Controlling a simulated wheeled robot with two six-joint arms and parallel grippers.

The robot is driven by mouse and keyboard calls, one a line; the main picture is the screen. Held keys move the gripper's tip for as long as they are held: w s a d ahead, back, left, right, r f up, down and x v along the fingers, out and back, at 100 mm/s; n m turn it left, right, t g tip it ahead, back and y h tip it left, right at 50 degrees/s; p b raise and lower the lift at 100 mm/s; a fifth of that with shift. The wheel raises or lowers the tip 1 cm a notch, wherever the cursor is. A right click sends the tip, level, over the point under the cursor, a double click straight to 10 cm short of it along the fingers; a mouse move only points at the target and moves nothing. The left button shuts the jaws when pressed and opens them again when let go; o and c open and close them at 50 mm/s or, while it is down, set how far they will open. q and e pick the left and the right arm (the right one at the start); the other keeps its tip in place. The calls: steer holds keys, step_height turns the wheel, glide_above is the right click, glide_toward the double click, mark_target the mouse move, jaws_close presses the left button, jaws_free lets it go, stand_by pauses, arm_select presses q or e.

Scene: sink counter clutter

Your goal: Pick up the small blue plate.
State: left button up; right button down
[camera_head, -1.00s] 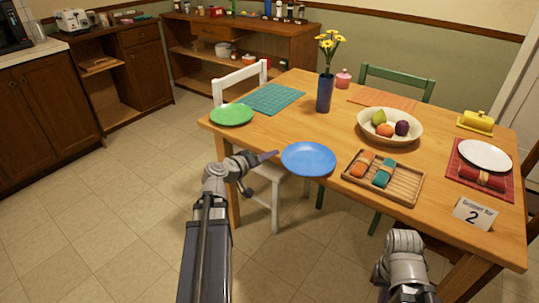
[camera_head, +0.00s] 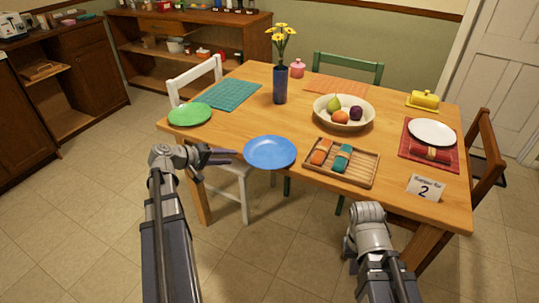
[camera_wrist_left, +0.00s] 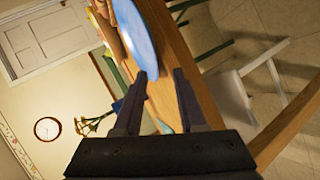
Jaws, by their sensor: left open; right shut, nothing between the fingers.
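The small blue plate (camera_head: 270,152) lies at the near edge of the wooden table, slightly overhanging it. It also shows in the left wrist view (camera_wrist_left: 137,34), just beyond the fingertips. My left gripper (camera_head: 234,157) is open and empty, left of the plate's rim and close to it. In the left wrist view the two dark fingers (camera_wrist_left: 160,75) are spread with nothing between them. My right arm is low at the front right of the head view, below the table edge; its gripper's fingers are not visible.
A green plate (camera_head: 190,114) and a teal mat (camera_head: 232,94) lie left on the table (camera_head: 225,135). A wooden tray (camera_head: 372,178) with orange and teal rolls sits right of the blue plate. A fruit bowl (camera_head: 325,112), a vase (camera_head: 280,86) and a white chair (camera_head: 225,172) are close by.

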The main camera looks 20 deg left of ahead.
mark_target(245, 156)
arm_select(q)
steer(key=shift+r+b+x, duration=0.15)
steer(key=shift+b+x, duration=0.35)
steer(key=shift+x, duration=1.1)
steer(key=shift+r+b+x, duration=0.1)
steer(key=shift+b+x, duration=0.35)
steer(key=shift+x, duration=1.15)
steer(key=shift+d, duration=0.15)
steer(key=shift+c, duration=0.2)
jaws_close()
